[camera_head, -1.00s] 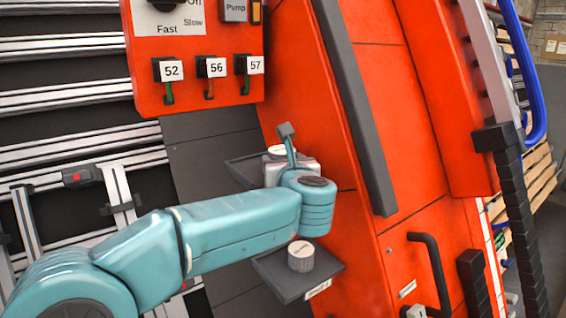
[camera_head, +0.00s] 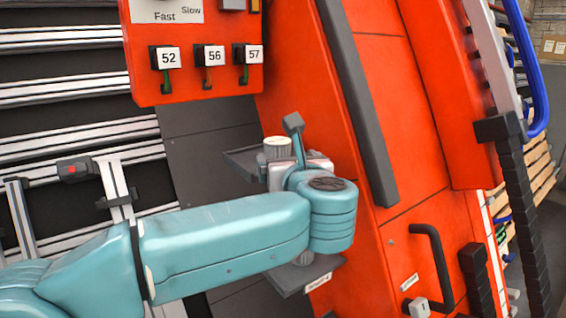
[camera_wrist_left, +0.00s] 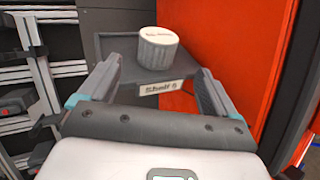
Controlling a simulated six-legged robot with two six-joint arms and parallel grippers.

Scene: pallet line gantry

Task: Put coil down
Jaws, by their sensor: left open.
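A pale grey ribbed cylinder, seemingly the coil (camera_wrist_left: 157,48), stands upright on a dark shelf (camera_wrist_left: 118,75) labelled "Shelf 5" in the left wrist view. In the head view the coil (camera_head: 277,147) is on the upper shelf (camera_head: 240,161), just beyond my wrist. My left gripper (camera_wrist_left: 157,70) is open, with its two fingers apart on the near side of the coil and nothing between them. In the head view its fingers are mostly hidden by my wrist. My right gripper is not in view.
A second grey cylinder (camera_head: 304,258) on a lower shelf (camera_head: 287,281) is mostly covered by my left arm. A red cabinet wall (camera_head: 330,105) stands close to the right.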

